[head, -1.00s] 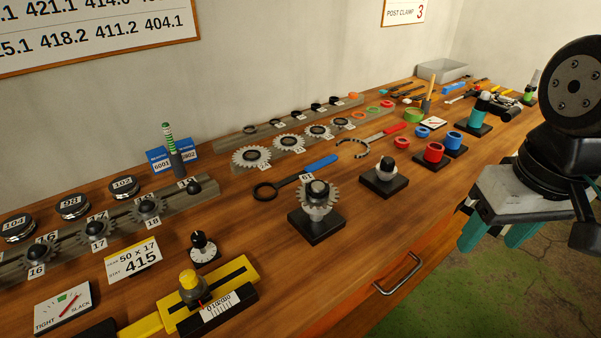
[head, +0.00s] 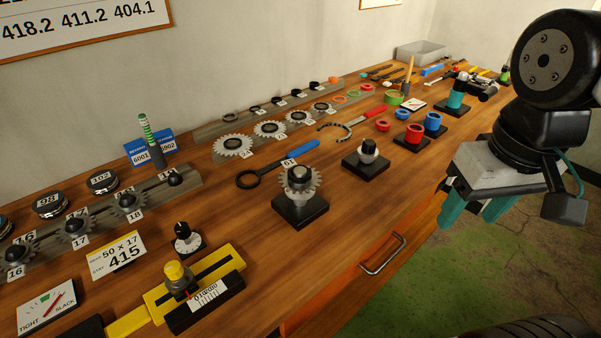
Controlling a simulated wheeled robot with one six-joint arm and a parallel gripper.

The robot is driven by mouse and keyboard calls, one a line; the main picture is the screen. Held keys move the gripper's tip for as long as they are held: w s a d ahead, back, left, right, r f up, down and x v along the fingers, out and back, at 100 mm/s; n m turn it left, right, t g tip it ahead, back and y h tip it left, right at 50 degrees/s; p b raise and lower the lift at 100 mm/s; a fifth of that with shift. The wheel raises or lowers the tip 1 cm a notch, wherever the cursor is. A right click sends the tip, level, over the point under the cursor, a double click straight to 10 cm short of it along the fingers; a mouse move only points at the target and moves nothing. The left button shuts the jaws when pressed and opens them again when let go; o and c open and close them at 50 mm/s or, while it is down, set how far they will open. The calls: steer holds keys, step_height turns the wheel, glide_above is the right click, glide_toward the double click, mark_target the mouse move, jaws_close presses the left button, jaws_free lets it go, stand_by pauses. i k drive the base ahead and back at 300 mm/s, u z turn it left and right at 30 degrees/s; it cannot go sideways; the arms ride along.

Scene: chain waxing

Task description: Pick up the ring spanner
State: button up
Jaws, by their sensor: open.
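The ring spanner (head: 280,165) lies flat on the wooden bench, behind the gear on the black post. It has a dark ring at its left end and a blue handle pointing right and back. A small tag marked 19 or 61 partly overlaps its middle in the head view. My gripper (head: 474,211) hangs at the right, beyond the bench's front edge over the floor. Its teal fingers point down and are apart, with nothing between them. It is well to the right of the spanner and not touching anything.
A gear on a black post stand (head: 300,207) stands just in front of the spanner. A second black stand (head: 366,167) and a red-handled hooked tool (head: 355,123) are to its right. A rail with gears (head: 270,135) lies behind. A drawer handle (head: 382,254) juts from the bench front.

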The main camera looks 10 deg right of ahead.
mark_target(295, 153)
steer(key=z, duration=0.05)
steer(key=k, duration=0.5)
steer(key=z, duration=1.65)
steer(key=i, duration=1.3)
steer(key=u, duration=2.75)
steer(key=i, duration=0.5)
steer(key=u, duration=0.1)
